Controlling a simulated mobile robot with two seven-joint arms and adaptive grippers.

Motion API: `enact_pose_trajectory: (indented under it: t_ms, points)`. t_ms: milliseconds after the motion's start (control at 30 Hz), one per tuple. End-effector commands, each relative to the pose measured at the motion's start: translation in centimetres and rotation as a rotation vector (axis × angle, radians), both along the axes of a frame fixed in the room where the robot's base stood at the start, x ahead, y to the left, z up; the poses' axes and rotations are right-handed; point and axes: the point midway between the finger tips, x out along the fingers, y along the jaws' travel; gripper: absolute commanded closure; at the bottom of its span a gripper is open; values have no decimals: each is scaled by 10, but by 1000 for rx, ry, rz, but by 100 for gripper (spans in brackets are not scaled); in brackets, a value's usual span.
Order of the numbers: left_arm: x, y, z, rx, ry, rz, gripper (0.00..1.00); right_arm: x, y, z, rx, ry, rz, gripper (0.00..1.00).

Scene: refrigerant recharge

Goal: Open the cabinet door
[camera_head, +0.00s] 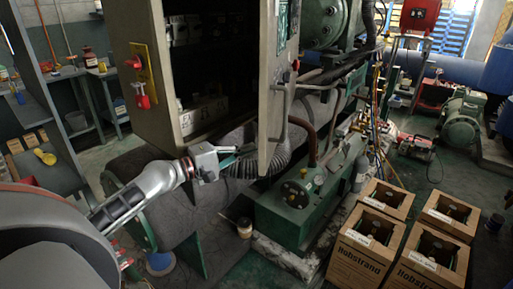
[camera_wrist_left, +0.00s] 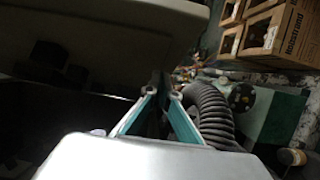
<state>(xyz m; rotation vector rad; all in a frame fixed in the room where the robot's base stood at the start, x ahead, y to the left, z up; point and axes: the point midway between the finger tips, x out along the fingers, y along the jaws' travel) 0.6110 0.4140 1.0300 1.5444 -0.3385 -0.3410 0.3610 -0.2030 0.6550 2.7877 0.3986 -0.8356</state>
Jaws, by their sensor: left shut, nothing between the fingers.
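The grey cabinet (camera_head: 152,28) stands at upper centre in the head view. Its door (camera_head: 268,75) stands partly open, swung out toward me, with its dark interior and some boxes showing. A bar handle (camera_head: 280,118) is on the door's outer face, to the right. My left gripper (camera_head: 236,154) is shut and empty, by the lower part of the door on its inner side. I cannot tell whether it touches the door. In the left wrist view the gripper fingers (camera_wrist_left: 163,94) point toward the door's edge, with a grey panel (camera_wrist_left: 115,40) at upper left. My right gripper is not in view.
A ribbed black hose (camera_wrist_left: 212,112) lies close to the right of the fingers in the wrist view. Green machinery (camera_head: 300,195) stands behind and right of the door. Several cardboard boxes (camera_head: 365,243) sit on the floor at lower right.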

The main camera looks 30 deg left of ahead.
Motion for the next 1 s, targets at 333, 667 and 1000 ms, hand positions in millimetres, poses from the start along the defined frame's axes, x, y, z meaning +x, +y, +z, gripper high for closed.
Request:
enact_pose_trajectory:
  t_ms: [333,667,1000]
  points:
    - [9,-27,2,-3,0,0,100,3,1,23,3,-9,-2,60]
    - [9,-28,1,-1,0,0,100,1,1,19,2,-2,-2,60]
    - [17,-38,1,-1,0,-12,100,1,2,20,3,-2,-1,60]
